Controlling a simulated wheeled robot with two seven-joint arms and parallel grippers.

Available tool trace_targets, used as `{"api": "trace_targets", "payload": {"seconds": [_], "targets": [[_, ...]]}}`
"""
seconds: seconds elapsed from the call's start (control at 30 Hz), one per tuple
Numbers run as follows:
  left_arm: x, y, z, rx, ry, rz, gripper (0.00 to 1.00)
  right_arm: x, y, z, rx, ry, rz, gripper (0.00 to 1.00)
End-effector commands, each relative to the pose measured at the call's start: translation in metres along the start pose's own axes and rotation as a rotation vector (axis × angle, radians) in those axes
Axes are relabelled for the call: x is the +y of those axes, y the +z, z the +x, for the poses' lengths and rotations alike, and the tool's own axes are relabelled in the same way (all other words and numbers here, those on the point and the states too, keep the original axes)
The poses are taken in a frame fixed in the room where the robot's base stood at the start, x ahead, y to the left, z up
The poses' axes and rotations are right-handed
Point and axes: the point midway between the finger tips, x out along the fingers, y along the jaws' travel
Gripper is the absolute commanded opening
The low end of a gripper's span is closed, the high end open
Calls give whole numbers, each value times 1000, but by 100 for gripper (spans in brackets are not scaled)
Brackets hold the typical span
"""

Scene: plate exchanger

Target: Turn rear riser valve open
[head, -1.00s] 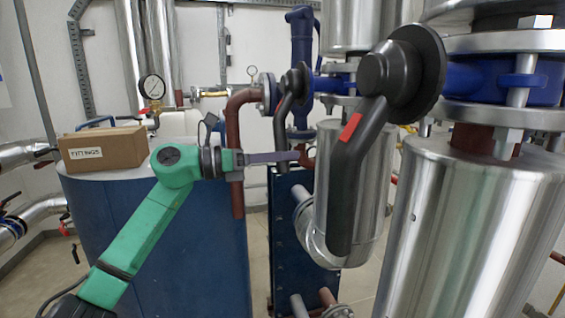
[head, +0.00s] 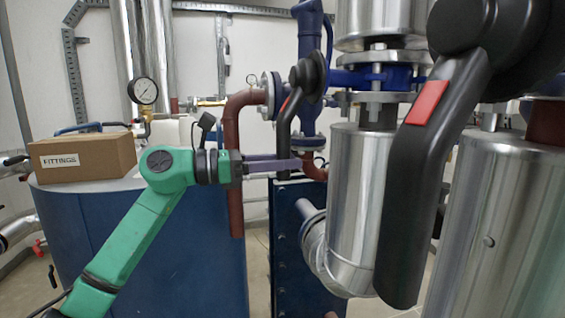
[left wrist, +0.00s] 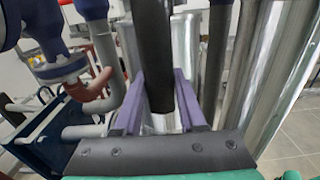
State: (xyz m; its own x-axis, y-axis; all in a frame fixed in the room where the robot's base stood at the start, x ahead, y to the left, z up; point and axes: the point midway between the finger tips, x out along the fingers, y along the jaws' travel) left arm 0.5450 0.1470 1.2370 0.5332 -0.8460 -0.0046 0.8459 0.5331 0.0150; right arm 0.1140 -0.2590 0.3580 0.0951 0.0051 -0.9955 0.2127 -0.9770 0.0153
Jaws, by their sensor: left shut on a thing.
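The rear riser valve has a round black hub and a black lever (head: 285,125) with a red mark, hanging almost straight down, its lower end slightly left. My left gripper (head: 298,165) comes in from the left, its purple fingers level at the lever's lower part. In the left wrist view, the black lever (left wrist: 155,50) runs between the two purple fingers of the left gripper (left wrist: 158,78), which is shut on it. The fingers partly hide the lever's lower end in the head view. My right gripper is not in view.
A larger near valve lever (head: 425,190) with a red mark hangs at the right, in front of a silver insulated pipe (head: 362,180). A blue tank (head: 90,240) carries a cardboard FITTINGS box (head: 85,170). A brown pipe (head: 236,180) stands close behind my left wrist.

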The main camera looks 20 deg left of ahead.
Motion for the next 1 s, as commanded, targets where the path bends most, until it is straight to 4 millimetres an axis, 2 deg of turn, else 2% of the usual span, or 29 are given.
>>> {"api": "trace_targets", "payload": {"seconds": [0.1, 0.13, 0.17, 0.2, 0.57, 0.67, 1.0], "targets": [[2, 6, -2, -12, 10, 7, 0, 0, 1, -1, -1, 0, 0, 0], [2, 6, -2, -12, 10, 7, 52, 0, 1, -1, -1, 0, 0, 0], [2, 6, -2, -13, 10, 7, 63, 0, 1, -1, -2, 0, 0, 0], [2, 6, -2, -12, 9, 6, 70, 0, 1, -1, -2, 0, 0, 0], [1, 2, -6, -8, 5, 3, 70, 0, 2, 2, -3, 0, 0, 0], [2, -1, -23, -6, 7, 3, 70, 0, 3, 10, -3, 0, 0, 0], [2, -2, -120, -7, 10, 4, 70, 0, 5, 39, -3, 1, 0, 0]]}}
